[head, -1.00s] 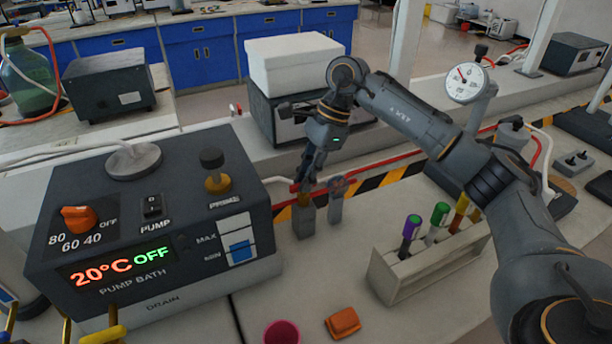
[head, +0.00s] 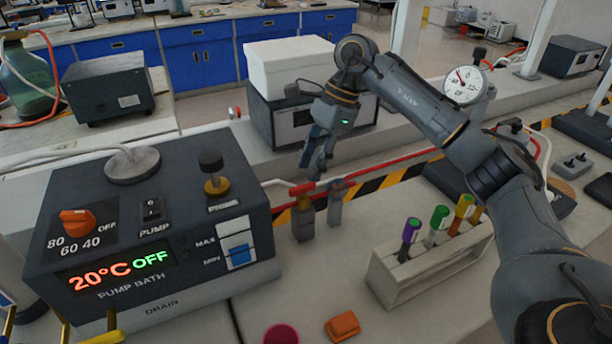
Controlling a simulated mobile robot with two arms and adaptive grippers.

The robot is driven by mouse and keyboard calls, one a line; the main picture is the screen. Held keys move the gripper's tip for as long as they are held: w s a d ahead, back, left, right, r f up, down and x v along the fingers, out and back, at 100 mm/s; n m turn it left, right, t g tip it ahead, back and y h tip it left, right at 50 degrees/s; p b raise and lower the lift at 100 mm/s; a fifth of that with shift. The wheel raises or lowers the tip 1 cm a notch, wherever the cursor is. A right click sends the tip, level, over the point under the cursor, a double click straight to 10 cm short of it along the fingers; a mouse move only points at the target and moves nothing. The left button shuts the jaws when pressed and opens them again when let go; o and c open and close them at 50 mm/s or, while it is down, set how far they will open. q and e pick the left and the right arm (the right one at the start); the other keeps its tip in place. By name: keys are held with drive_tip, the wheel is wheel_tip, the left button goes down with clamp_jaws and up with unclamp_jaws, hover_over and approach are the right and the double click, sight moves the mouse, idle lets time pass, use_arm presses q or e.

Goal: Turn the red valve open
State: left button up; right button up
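The red valve (head: 303,189) is a small red handle on a brass-coloured stem. It sits on a short grey post to the right of the pump bath. A second grey post stands just right of it, with a red tube leading off to the right. My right gripper (head: 314,170) points down just above the red handle. Its two dark fingers look a little apart, with nothing visible between them. The fingertips look clear of the handle, though the exact gap is hard to judge. My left gripper is not in view.
The pump bath (head: 150,235) reads 20°C OFF at the left. A rack (head: 425,270) of capped tubes stands to the right of the posts. An orange block (head: 342,325) and a pink round thing (head: 280,334) lie in front. A white box (head: 291,62) sits behind.

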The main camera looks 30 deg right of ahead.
drive_tip(key=v, duration=0.7)
drive_tip(key=shift+r, duration=0.3)
drive_tip(key=shift+d, duration=0.15)
